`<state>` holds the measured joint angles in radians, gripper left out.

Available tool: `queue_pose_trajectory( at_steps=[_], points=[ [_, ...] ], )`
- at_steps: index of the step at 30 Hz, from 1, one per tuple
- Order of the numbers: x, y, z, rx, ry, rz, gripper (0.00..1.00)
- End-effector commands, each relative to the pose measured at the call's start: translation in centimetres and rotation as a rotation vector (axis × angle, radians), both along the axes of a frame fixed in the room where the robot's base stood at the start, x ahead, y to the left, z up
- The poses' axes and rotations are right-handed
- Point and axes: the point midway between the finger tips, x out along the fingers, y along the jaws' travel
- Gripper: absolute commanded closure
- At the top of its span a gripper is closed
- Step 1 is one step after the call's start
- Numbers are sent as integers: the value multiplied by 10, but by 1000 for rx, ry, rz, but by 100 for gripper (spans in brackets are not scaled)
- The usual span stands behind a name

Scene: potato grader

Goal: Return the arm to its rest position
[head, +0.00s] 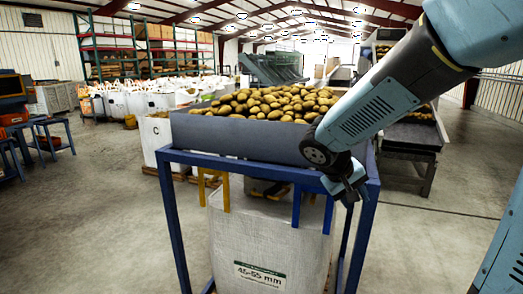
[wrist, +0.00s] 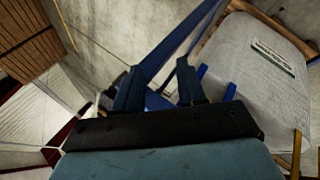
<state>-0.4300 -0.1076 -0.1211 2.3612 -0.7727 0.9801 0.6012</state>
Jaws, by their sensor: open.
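My blue-grey arm reaches in from the upper right in the head view. My gripper (head: 350,200) hangs at the right front corner of the blue frame (head: 172,215), beside the potato-filled hopper. In the wrist view my gripper (wrist: 159,70) shows two dark fingers spread apart with nothing between them. A blue post (wrist: 178,50) of the frame shows beyond the fingers. I cannot tell whether the gripper touches the frame.
The grey hopper (head: 235,140) holds many potatoes (head: 270,103). A white bag (head: 265,240) marked 45-55 mm hangs below it; the bag also shows in the wrist view (wrist: 255,90). A conveyor (head: 408,135) stands at right. Blue tables (head: 52,125) stand far left.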

Motion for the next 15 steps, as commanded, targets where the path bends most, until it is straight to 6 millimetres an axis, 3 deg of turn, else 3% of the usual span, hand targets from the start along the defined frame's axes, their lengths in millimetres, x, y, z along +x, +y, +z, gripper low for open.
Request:
queue_pose_trajectory(
  at_steps=[6,15],
  points=[
    [-44,-15,26,170,-24,-54,60],
    [-99,-17,56,385,-104,-76,60]
  ],
)
